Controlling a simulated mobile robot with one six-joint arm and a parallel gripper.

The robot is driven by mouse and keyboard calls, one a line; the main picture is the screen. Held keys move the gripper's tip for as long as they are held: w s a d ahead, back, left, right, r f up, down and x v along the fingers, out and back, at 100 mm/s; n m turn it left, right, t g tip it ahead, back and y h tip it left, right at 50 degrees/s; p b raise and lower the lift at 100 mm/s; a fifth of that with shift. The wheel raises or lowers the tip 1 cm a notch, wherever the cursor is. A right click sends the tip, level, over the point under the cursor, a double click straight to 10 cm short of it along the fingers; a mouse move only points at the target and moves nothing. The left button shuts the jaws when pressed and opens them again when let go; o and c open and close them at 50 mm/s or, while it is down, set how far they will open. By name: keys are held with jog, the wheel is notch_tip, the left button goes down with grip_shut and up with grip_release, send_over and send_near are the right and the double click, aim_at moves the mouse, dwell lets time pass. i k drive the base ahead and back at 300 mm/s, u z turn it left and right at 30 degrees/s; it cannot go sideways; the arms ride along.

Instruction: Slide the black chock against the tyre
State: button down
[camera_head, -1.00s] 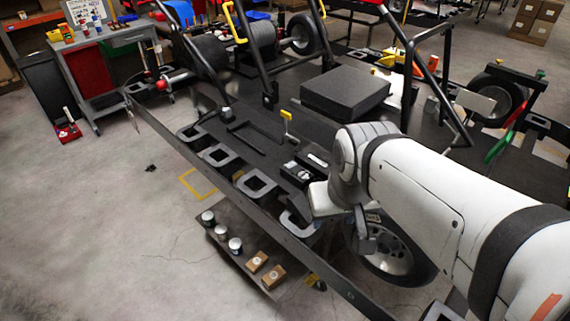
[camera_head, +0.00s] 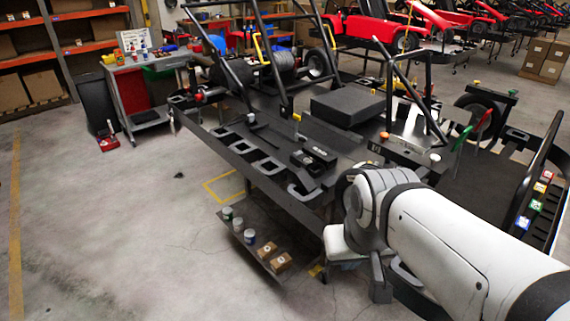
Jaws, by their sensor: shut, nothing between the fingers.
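My gripper (camera_head: 379,290) hangs at the lower middle, below the white wrist, with its dark fingers shut and empty. It hides most of the nearest wheel beside the kart stand. I cannot tell whether it touches anything. Dark tyres show on the kart: one at the far left (camera_head: 226,74), one behind the frame bars (camera_head: 318,63) and one on the right (camera_head: 481,107). I cannot pick out the black chock for certain.
The black kart deck with grey square cutouts (camera_head: 265,167) fills the middle. A low shelf with cans and boxes (camera_head: 262,262) juts out below its front edge. A grey cart (camera_head: 145,85) stands at the back left. The concrete floor at left is clear.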

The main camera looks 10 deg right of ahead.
aim_at(301, 177)
jog(key=u, duration=0.25)
jog(key=i, duration=1.25)
jog(key=z, duration=0.3)
